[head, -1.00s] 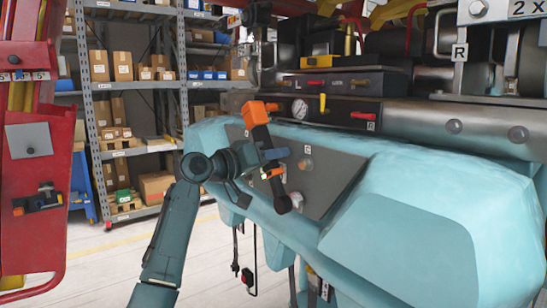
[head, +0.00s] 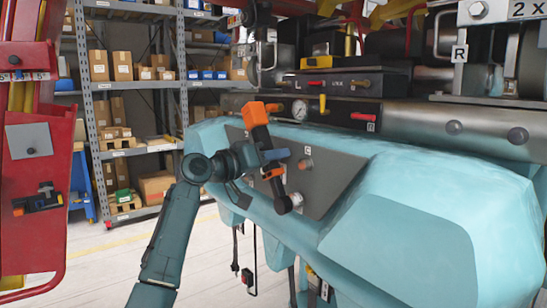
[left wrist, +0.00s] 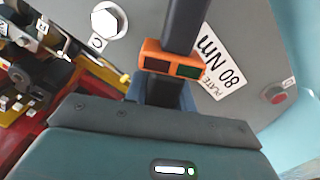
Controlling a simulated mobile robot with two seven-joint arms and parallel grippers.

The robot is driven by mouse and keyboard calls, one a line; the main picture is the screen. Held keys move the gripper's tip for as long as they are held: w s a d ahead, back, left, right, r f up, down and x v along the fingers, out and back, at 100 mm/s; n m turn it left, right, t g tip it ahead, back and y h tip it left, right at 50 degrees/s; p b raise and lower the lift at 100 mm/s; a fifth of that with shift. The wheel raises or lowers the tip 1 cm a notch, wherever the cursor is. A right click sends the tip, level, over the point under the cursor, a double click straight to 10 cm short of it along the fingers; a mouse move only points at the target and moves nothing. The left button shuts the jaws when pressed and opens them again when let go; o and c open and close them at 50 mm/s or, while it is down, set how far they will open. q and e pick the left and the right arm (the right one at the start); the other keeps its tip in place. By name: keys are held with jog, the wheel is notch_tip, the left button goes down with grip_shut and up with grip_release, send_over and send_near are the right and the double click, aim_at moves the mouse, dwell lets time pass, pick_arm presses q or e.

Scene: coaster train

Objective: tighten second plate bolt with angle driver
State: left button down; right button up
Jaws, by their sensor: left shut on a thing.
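The angle driver (head: 259,134) has an orange top end, a black body and a dark round head at its low end. My left gripper (head: 262,158) is shut around its body, which is tilted in front of the grey plate (head: 325,182). The driver head is close to a pale round fitting (head: 297,199) low on the plate; I cannot tell whether they touch. In the left wrist view, the driver's orange band (left wrist: 170,60) has a green-lit window, beside an "80 Nm" plate label (left wrist: 220,65) and a hex bolt (left wrist: 108,19). My right gripper is out of view.
The large light-blue housing (head: 430,215) surrounds the plate. A gauge (head: 300,109) and valve levers sit above it. A red panel (head: 33,150) stands at far left, with shelves of boxes (head: 122,65) behind. Cables (head: 236,255) hang below the housing.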

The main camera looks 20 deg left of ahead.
pick_arm(q)
jog(key=shift+s+r, duration=0.1)
jog(key=shift+r, duration=0.15)
dwell(0.4)
